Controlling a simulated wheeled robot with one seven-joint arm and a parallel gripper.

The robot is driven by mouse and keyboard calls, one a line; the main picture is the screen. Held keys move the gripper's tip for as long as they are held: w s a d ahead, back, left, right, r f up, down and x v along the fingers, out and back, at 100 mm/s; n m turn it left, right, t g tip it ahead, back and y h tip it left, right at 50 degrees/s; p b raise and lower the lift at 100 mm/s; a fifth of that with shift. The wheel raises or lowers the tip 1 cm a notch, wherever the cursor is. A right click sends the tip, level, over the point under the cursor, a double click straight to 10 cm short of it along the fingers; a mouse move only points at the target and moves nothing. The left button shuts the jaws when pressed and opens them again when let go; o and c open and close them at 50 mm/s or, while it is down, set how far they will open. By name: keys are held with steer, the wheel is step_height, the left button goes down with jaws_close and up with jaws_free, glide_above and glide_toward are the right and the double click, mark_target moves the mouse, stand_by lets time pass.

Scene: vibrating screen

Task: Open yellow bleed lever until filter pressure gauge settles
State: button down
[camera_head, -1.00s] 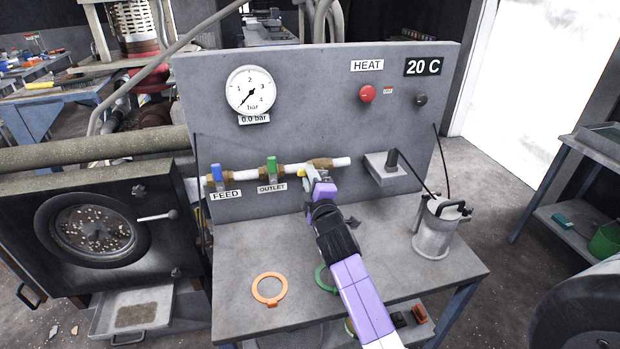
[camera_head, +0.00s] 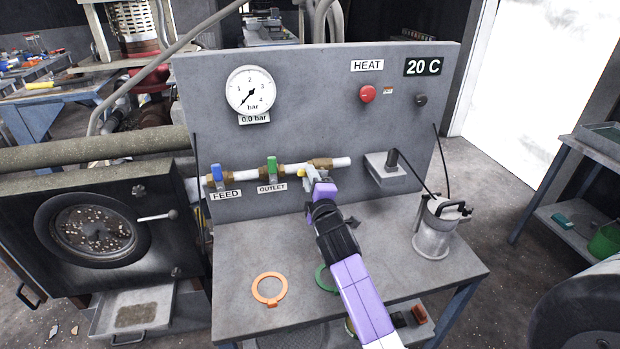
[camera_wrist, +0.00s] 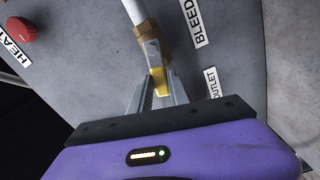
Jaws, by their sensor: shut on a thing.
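The yellow bleed lever (camera_wrist: 160,80) is on a brass valve at the right part of the pipe. My gripper (camera_wrist: 156,92) is shut on the lever, with one finger on each side of it in the wrist view. In the head view my gripper (camera_head: 318,182) is at the valve (camera_head: 320,163) and hides most of the lever. The round pressure gauge (camera_head: 250,90) stands on the upper left of the grey panel. Its needle points to the lower left, and the display below it (camera_head: 254,118) reads 0.0 bar.
Left of the bleed valve are the green outlet lever (camera_head: 271,164) and the blue feed lever (camera_head: 217,173). A metal canister (camera_head: 434,240) stands at the right of the bench. An orange ring (camera_head: 257,291) and a partly hidden green ring (camera_head: 321,279) lie on the bench top.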

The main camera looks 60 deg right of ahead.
stand_by(0.3)
steer(key=shift+s+d+r+m+b, duration=0.35)
steer(key=shift+s+d+r+m, duration=0.2)
steer(key=shift+m, duration=2.05)
steer(key=shift+s+d+r+m+b, duration=0.4)
steer(key=shift+s+r+m, duration=0.2)
steer(key=shift+m, duration=2)
steer(key=shift+s+d+r+m+b, duration=0.35)
steer(key=shift+s+d+r+m, duration=0.2)
steer(key=shift+m, duration=2.05)
steer(key=c, duration=1.2)
jaws_free()
steer(key=shift+c, duration=0.2)
steer(key=shift+s+a, duration=0.1)
